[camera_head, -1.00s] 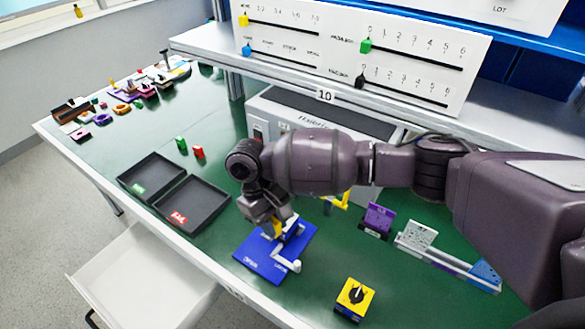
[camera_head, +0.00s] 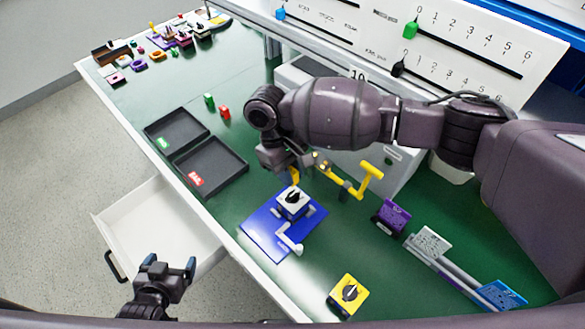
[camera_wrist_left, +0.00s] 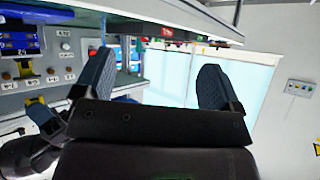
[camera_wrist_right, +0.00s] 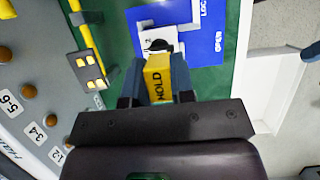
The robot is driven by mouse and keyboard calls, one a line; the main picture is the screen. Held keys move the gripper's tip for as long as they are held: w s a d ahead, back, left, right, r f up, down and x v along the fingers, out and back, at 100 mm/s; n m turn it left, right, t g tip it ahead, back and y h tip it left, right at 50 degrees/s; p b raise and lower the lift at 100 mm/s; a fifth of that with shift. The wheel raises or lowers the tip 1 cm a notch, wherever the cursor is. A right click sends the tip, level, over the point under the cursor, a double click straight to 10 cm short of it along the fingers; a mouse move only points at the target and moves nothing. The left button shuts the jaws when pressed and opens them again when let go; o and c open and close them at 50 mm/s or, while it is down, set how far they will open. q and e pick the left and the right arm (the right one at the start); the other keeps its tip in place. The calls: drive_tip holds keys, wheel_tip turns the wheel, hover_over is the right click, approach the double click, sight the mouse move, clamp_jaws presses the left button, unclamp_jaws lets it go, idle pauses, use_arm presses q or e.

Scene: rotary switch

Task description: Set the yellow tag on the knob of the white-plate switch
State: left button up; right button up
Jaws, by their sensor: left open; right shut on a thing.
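The white-plate switch (camera_head: 291,209) with its black knob (camera_head: 293,195) stands on a blue board (camera_head: 262,233). My right gripper (camera_head: 290,172) is shut on the yellow tag (camera_head: 295,177), just behind the knob in the head view. In the right wrist view, the tag (camera_wrist_right: 158,78), marked HOLD, is between the fingers, and the black knob (camera_wrist_right: 163,46) shows just past its end. I cannot tell whether they touch. My left gripper (camera_head: 170,267) is open and empty, beyond the table's front edge; its spread fingers show in the left wrist view (camera_wrist_left: 156,80).
A yellow-plate switch (camera_head: 348,293) sits near the front edge. Yellow handles (camera_head: 368,180), a purple block (camera_head: 392,216) and a grey rail (camera_head: 445,262) lie right. Two black trays (camera_head: 212,166) are left. An open white drawer (camera_head: 160,228) juts out in front.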

drive_tip(key=shift+r+p, duration=0.1)
drive_tip(key=shift+p, duration=0.4)
drive_tip(key=shift+f+b, duration=0.65)
drive_tip(key=shift+f, duration=1)
drive_tip(key=shift+f+b, duration=0.5)
drive_tip(key=shift+f, duration=0.6)
use_arm(q)
drive_tip(key=shift+w+f, duration=0.1)
drive_tip(key=shift+w, duration=0.25)
use_arm(e)
drive_tip(key=shift+f, duration=0.25)
use_arm(q)
drive_tip(key=shift+s+r+p, duration=0.1)
drive_tip(key=shift+r+p, duration=0.9)
drive_tip(key=shift+p, duration=0.15)
drive_tip(key=shift+f+b, duration=0.35)
drive_tip(key=shift+b, duration=0.1)
use_arm(e)
drive_tip(key=shift+f, duration=0.8)
